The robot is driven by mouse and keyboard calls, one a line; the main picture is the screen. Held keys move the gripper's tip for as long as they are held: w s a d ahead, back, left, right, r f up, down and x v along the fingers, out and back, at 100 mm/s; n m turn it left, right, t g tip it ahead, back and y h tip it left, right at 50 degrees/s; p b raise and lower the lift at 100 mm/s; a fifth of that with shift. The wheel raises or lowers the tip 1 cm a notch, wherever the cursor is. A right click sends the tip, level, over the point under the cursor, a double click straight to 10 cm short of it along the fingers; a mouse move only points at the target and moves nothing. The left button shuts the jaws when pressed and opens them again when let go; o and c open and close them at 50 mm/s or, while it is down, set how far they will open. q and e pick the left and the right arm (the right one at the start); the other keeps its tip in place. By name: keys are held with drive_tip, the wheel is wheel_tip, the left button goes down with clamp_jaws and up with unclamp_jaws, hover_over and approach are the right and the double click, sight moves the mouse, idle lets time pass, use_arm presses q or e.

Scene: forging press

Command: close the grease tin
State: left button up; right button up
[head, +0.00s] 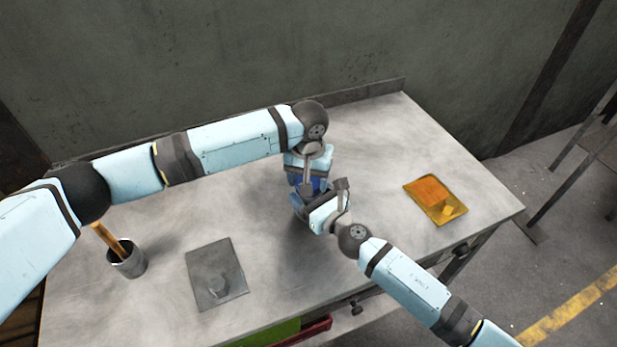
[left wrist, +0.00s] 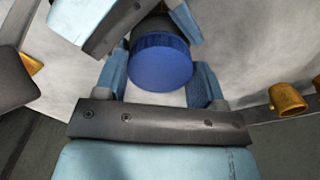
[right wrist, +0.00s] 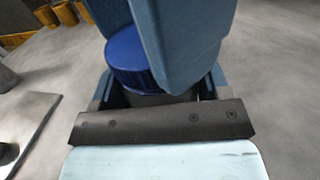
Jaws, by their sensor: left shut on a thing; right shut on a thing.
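The grease tin has a round blue lid (left wrist: 160,62) and a dark body, which shows under the lid in the right wrist view (right wrist: 150,98). The lid sits on top of the body; I cannot tell how tightly. My left gripper (head: 308,180) is above the table with its fingers on either side of the lid, shut on it. My right gripper (head: 312,205) comes in low from the right and is shut on the tin's body. The two grippers are close together and hide most of the tin in the head view.
A grey plate (head: 205,262) with a small grey object lies at the left front of the table. A metal cup (head: 127,262) with a wooden-handled tool stands further left. A yellow tray (head: 447,220) with an orange pad is at the right. A wall rises behind the table.

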use_arm(q)
drive_tip(key=shift+m, duration=0.3)
drive_tip(key=o, duration=1)
drive_tip(key=shift+r, duration=0.1)
drive_tip(key=shift+r, duration=2.2)
drive_tip(key=shift+c, duration=0.4)
